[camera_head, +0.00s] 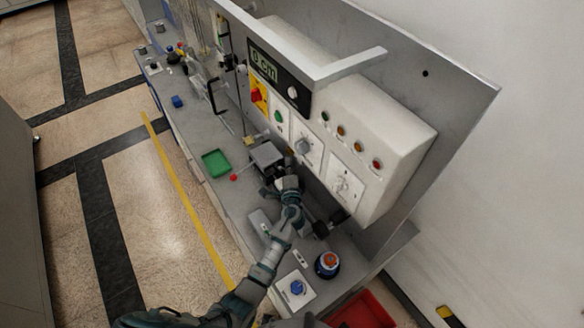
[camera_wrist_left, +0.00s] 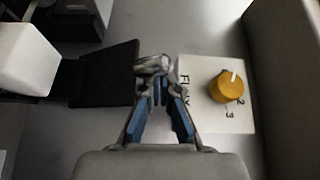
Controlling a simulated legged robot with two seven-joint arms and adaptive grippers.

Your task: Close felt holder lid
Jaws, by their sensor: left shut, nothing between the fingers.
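My left arm comes in from the lower left in the head view, and its gripper (camera_head: 272,181) is over the bench beside a grey box-shaped fixture (camera_head: 266,156). In the left wrist view the gripper (camera_wrist_left: 160,92) has its fingertips together with nothing between them. A flat black plate (camera_wrist_left: 98,75) lies just left of the fingertips; whether it is the felt holder lid I cannot tell. The fingertips overlap its right edge in the picture, and contact is unclear. My right gripper is not in view.
A yellow knob (camera_wrist_left: 226,87) on a white marked plate is right of the fingertips. A white block (camera_wrist_left: 28,58) is at the left. A green tray (camera_head: 216,163), a red-topped round button (camera_head: 328,263) and a control box (camera_head: 375,125) surround the bench area.

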